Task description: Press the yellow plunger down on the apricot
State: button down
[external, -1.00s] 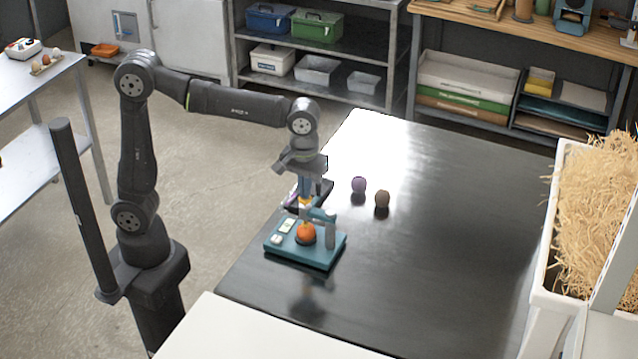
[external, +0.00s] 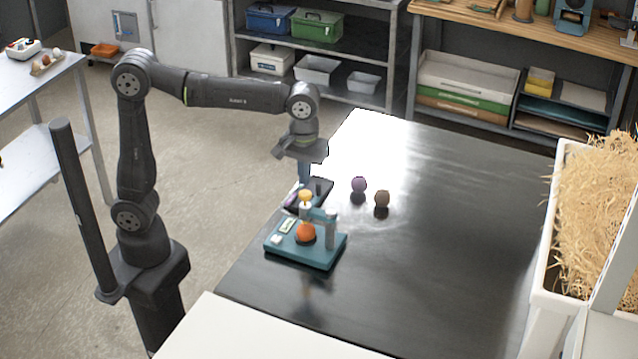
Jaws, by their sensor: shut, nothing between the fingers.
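The apricot (external: 306,233) is an orange ball on the teal press stand (external: 320,258), near the left edge of the dark table. The yellow plunger (external: 305,195) sits on the teal press arm above the apricot, with its yellow top in plain view. I cannot tell whether its lower end touches the apricot. My gripper (external: 304,180) points down just above and behind the yellow top in the picture. Its fingers are shut and empty. The fingertips are small here, and a gap to the plunger is hard to judge.
A purple ball (external: 359,184) and a brown ball (external: 382,198) lie right of the press. A small dark tray (external: 322,187) is behind it. A straw-filled white bin (external: 545,285) stands at the far right. The table's middle and right are clear.

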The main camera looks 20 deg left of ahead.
jog(key=shift+r, duration=1.85)
jog(key=shift+f, duration=3.5)
jog(key=c, duration=2.1)
grip_release()
jog(key=o, duration=0.3)
jog(key=shift+d+r, duration=0.1)
jog(key=shift+r, duration=0.1)
jog(key=o, duration=1.8)
notch_tip(320, 180, up, 12)
jog(key=w+d, duration=0.1)
jog(key=d, duration=0.1)
jog(key=shift+w+d, duration=0.15)
jog(key=shift+d, duration=0.15)
send_over(305, 193)
jog(key=w+d, duration=0.1)
jog(key=d, duration=0.2)
notch_tip(305, 193, down, 10)
jog(key=r, duration=0.1)
jog(key=shift+w+a+f, duration=0.1)
jog(key=shift+w+f, duration=0.05)
jog(key=shift+f, duration=0.1)
